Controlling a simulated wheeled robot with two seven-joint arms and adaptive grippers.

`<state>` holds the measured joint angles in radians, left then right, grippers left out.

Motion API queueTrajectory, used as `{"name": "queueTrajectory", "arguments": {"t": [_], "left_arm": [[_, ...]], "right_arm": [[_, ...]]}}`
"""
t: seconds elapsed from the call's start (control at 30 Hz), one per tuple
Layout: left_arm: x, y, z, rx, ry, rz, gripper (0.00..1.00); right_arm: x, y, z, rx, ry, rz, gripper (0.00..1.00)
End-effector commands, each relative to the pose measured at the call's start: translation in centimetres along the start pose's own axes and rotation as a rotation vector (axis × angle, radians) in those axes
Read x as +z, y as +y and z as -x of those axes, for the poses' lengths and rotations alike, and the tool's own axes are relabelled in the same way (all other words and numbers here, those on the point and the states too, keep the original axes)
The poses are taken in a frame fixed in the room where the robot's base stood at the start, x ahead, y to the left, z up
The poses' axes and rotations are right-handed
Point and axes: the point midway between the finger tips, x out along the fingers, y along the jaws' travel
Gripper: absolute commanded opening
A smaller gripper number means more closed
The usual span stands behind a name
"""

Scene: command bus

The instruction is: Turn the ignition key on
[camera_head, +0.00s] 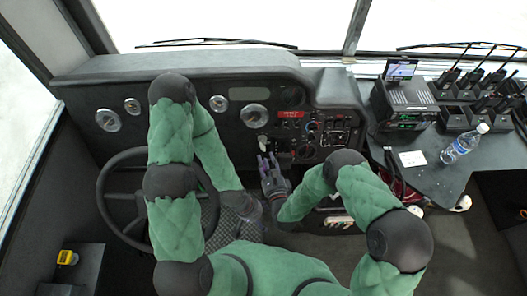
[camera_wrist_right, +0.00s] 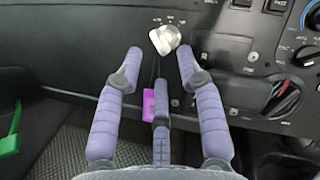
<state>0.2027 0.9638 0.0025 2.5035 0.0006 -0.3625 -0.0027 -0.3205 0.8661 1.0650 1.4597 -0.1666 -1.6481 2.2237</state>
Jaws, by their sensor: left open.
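The ignition key (camera_wrist_right: 164,39) is a pale silver key head on the dark dash panel, with small lettering around it in the right wrist view. A magenta tag (camera_wrist_right: 149,104) hangs below it. My right gripper (camera_wrist_right: 160,58) is open, its purple fingers spread on either side just below the key, with no contact visible.
The steering wheel (camera_head: 106,183) stands left, partly behind my left arm. A red-black rotary knob (camera_wrist_right: 284,98) and other dash controls are close right of the key. A side desk (camera_head: 432,172) holds a bottle (camera_head: 464,144) and radios.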

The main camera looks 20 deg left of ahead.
Motion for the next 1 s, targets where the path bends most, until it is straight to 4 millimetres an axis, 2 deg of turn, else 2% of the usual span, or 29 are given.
{"name": "queueTrajectory", "arguments": {"t": [0.1,0.3,0.7,0.83,1.0], "left_arm": [[0.0,-0.2,-0.5,0.000,0.000,0.000,0.83],[0.0,-0.3,-0.8,0.000,0.000,0.000,0.83],[-0.1,-0.3,-0.8,0.000,0.000,0.000,0.83],[-0.1,-0.3,-0.8,0.000,0.000,0.000,0.83],[-0.1,-0.3,-0.8,0.000,0.000,0.000,0.83]], "right_arm": [[-0.1,0.1,-2.0,0.000,-0.002,0.000,0.38],[-0.1,0.1,-4.1,0.001,0.000,0.000,0.38],[0.0,0.0,-4.7,0.001,0.001,0.000,0.38],[0.0,0.0,-4.7,0.001,0.001,0.000,0.01],[0.0,0.0,-4.7,0.001,0.001,0.000,0.00]]}}
